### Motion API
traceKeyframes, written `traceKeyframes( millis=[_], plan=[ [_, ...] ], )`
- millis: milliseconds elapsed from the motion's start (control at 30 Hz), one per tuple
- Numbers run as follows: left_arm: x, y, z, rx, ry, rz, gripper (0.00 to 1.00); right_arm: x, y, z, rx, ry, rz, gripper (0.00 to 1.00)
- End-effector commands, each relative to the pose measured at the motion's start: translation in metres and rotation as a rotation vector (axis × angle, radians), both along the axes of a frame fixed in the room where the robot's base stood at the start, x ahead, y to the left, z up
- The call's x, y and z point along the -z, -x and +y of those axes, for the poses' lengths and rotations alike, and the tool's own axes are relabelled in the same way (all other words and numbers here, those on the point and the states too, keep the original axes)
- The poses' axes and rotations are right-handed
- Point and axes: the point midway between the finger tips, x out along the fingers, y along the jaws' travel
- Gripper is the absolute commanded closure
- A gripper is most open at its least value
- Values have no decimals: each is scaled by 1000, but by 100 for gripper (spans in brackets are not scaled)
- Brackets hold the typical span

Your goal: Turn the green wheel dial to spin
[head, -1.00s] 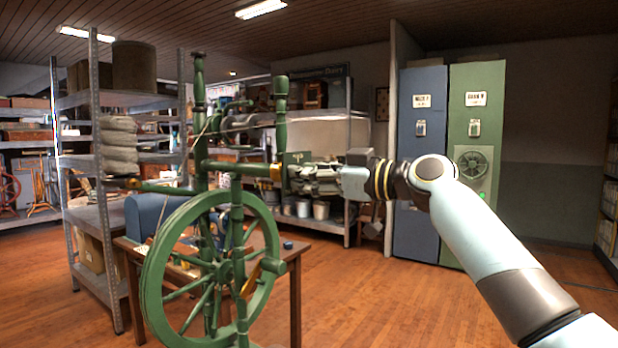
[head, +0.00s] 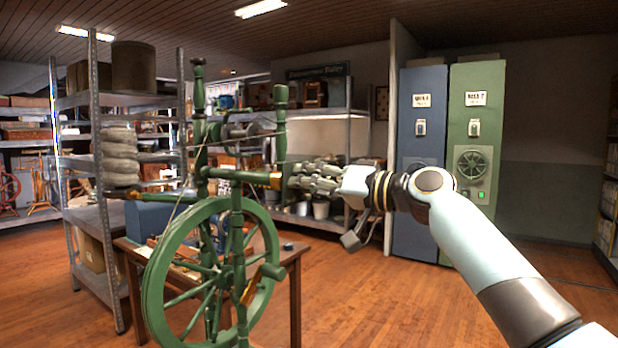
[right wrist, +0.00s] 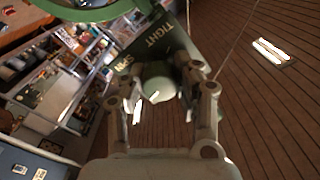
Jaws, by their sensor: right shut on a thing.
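The green spinning wheel (head: 155,285) stands at the left in the head view, with upright posts and a cross bar. In the right wrist view a green plate (right wrist: 150,38) on it reads TIGHT and SPIN, the lettering slanted. A round pale green dial (right wrist: 158,82) sits below the plate, between my fingers. My right gripper (head: 294,178) is at the right end of the cross bar and shut on the dial; its fingers (right wrist: 165,88) also show in the wrist view. The dial is hidden behind the gripper in the head view. My left gripper is not in view.
A small wooden table (head: 290,255) stands behind the wheel, with a blue box (head: 150,218) on it. Metal shelves (head: 92,180) stand at the left. Blue (head: 420,220) and green (head: 465,225) cabinets stand at the back right. The floor at right is open.

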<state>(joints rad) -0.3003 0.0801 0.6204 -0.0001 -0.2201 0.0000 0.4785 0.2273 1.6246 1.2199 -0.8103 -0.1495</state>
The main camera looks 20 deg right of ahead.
Motion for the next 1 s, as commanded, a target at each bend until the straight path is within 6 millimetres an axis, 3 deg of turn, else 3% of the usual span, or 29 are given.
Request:
traceKeyframes(
  millis=[600, 1000],
  plan=[
    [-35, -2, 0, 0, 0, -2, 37, -1, 0, -1, 2, -432, 339, 100],
    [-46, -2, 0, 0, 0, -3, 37, 2, 0, -1, 1, -580, 455, 100]
  ],
)
